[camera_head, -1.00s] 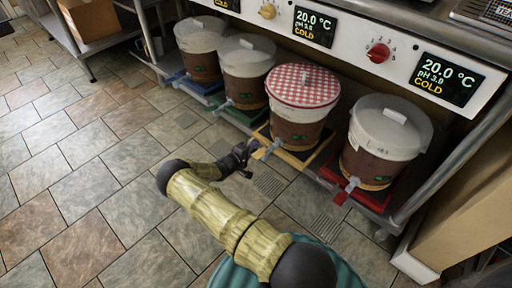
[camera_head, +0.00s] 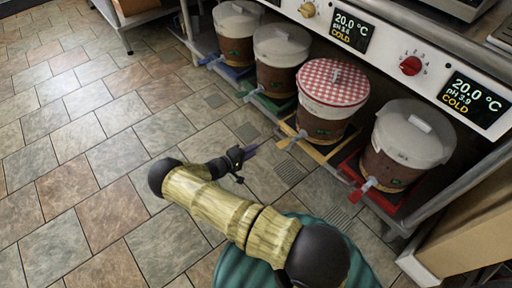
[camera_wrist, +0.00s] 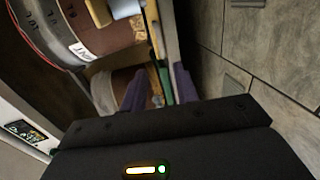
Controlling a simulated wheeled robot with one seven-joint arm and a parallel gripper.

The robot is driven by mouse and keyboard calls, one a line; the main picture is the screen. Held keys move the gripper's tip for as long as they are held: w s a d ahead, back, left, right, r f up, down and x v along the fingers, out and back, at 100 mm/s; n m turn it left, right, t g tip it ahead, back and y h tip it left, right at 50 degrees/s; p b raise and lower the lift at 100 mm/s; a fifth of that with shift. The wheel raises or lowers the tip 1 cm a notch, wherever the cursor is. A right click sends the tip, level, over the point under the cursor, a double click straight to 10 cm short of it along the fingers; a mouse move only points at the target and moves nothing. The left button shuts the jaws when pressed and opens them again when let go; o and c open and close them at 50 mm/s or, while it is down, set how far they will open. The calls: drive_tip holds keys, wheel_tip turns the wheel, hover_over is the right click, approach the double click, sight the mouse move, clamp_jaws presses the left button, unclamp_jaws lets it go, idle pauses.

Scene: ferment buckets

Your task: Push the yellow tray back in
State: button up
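The yellow tray (camera_head: 318,154) lies on the low shelf under the bucket with the red-and-white checked lid (camera_head: 333,83). Its front edge shows below the bucket's tap, roughly level with the shelf front; I cannot tell how far it sticks out. My gripper (camera_head: 248,152) is in front and to the left of the tray, apart from it, low over the floor. In the wrist view its two purple fingers (camera_wrist: 158,88) stand apart with nothing held between them. A bucket with printed letters fills the upper left there.
White-lidded buckets stand on the blue tray (camera_head: 218,64), green tray (camera_head: 262,101) and red tray (camera_head: 358,180) along the same shelf. Their taps jut forward. A control panel (camera_head: 380,57) overhangs the buckets. The tiled floor (camera_head: 100,130) to the left is clear.

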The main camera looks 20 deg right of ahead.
drive_tip(key=shift+d+r, duration=0.1)
drive_tip(key=shift+r, duration=0.05)
drive_tip(key=c, duration=0.6)
drive_tip(key=s+r+m+g+y, duration=0.1)
drive_tip(key=r, duration=0.1)
drive_tip(key=s+d+r+m+g+y+p, duration=0.1)
drive_tip(key=r+g, duration=0.1)
drive_tip(key=r, duration=0.1)
drive_tip(key=s+r+m+g+p, duration=0.1)
drive_tip(key=r+g, duration=0.1)
drive_tip(key=r, duration=0.1)
drive_tip(key=shift+s+d+y, duration=0.15)
drive_tip(key=shift+s+y, duration=0.25)
clamp_jaws()
drive_tip(key=s+a+r+y+p, duration=0.2)
drive_tip(key=s+r+y, duration=0.2)
drive_tip(key=r, duration=0.7)
drive_tip(key=s+a+r+t+y+p, duration=0.1)
drive_tip(key=s+r+y, duration=0.3)
drive_tip(key=s+r, duration=0.4)
drive_tip(key=s+a+r+m+t+y+p, duration=0.1)
drive_tip(key=s+r, duration=0.5)
drive_tip(key=r, duration=0.8)
drive_tip(key=a+y+p, duration=0.1)
drive_tip(key=y+p, duration=0.1)
drive_tip(key=shift+s+a+r+y, duration=0.2)
drive_tip(key=shift+a+r+y, duration=0.1)
drive_tip(key=shift+r+y, duration=0.1)
drive_tip(key=shift+w+a, duration=0.1)
